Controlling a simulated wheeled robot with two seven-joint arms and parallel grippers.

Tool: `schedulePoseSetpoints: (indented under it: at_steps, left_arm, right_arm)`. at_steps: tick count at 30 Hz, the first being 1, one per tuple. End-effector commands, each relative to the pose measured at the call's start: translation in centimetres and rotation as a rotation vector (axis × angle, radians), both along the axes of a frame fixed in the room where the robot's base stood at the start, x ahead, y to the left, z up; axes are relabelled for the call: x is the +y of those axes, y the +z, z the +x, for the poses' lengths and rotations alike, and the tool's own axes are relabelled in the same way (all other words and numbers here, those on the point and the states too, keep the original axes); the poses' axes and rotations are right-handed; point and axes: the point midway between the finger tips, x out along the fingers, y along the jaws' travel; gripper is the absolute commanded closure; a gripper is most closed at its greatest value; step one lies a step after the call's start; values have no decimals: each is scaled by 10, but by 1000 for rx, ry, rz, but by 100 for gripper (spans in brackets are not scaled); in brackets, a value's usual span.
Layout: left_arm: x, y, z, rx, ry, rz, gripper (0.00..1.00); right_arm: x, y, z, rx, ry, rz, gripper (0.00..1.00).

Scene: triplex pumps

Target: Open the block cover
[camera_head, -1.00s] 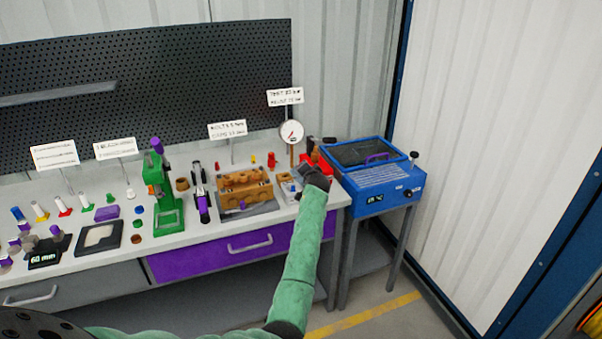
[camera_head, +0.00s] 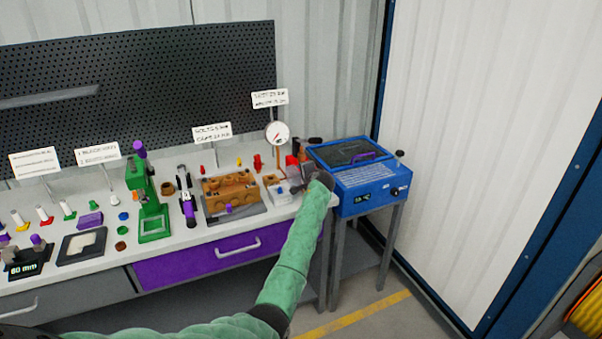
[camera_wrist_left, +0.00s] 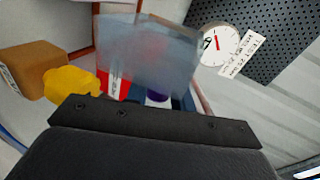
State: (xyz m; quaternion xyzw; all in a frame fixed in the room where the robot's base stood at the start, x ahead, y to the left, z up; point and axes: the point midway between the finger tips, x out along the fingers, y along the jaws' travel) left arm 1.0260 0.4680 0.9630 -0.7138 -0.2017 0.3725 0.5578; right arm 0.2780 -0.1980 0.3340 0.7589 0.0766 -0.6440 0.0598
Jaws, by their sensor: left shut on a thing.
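A see-through bluish panel, which I take for the block cover (camera_wrist_left: 150,50), stands tilted up in front of my gripper in the left wrist view. In the head view it is too small to make out clearly. My left gripper (camera_head: 318,181) is at the right end of the workbench, beside the small test station under the gauge. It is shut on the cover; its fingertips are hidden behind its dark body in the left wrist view. Red and purple parts (camera_wrist_left: 157,96) show behind and below the panel. My right gripper is not in view.
A round gauge (camera_head: 277,133) stands behind the station. A brown block fixture (camera_head: 231,190) and a green press (camera_head: 147,205) stand to the left on the bench (camera_head: 185,240). A blue machine (camera_head: 365,180) stands close on the right.

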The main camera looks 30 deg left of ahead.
Motion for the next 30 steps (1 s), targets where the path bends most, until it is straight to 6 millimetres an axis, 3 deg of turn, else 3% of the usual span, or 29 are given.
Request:
schedulePoseSetpoints:
  at_steps: [10,11,14,26,30]
  left_arm:
    - [0,-2,0,3,1,0,100]
    - [0,-2,0,4,1,1,72]
    - [0,-2,0,3,0,0,54]
    - [-5,-1,-4,1,-1,1,54]
    - [-18,4,-16,0,-1,0,54]
  right_arm:
    - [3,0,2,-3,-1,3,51]
    - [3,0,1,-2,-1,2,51]
    - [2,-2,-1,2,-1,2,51]
    - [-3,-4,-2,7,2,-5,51]
    - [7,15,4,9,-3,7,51]
